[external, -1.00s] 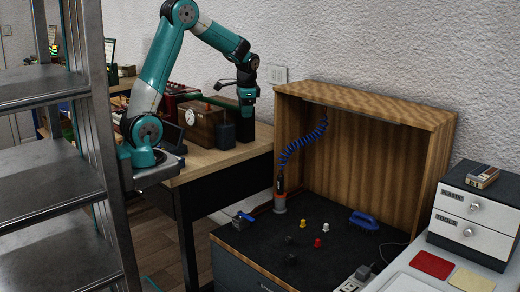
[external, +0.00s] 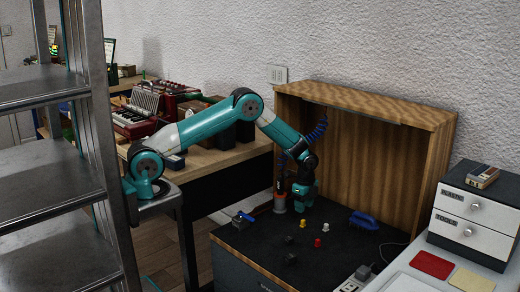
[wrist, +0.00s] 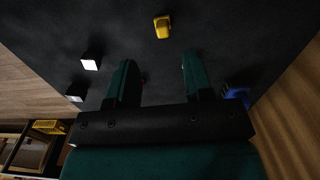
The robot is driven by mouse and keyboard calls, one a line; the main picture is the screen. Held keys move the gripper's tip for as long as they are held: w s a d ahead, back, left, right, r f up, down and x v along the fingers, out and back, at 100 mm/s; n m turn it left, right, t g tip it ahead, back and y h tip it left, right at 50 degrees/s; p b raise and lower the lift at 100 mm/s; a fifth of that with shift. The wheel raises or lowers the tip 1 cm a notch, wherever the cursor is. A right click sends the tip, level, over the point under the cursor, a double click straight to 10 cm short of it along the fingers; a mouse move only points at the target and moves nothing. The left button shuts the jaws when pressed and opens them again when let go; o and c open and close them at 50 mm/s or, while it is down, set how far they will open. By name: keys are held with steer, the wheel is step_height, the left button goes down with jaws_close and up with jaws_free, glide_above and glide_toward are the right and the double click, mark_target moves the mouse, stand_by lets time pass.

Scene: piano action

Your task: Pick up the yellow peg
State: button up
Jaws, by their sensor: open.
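The yellow peg (external: 303,224) stands on the dark bench top in the external view, just below my gripper (external: 302,208). In the wrist view the yellow peg (wrist: 162,27) is near the top edge, beyond the fingertips and roughly in line with the gap between them. My gripper (wrist: 158,60) is open, with two green fingers apart and nothing between them. The yellow peg is not touched by the fingers in the wrist view.
A red peg (external: 317,243), a white peg (external: 325,228) and dark blocks (external: 290,258) stand nearby. A blue handled object (external: 363,220) lies right. Wooden cabinet walls (external: 365,150) rise behind.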

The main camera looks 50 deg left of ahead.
mark_target(303, 220)
step_height(303, 220, down, 8)
steer(key=shift+w+a+r+b, duration=0.15)
steer(key=shift+r+b, duration=0.1)
steer(key=shift+b, duration=0.3)
jaws_close()
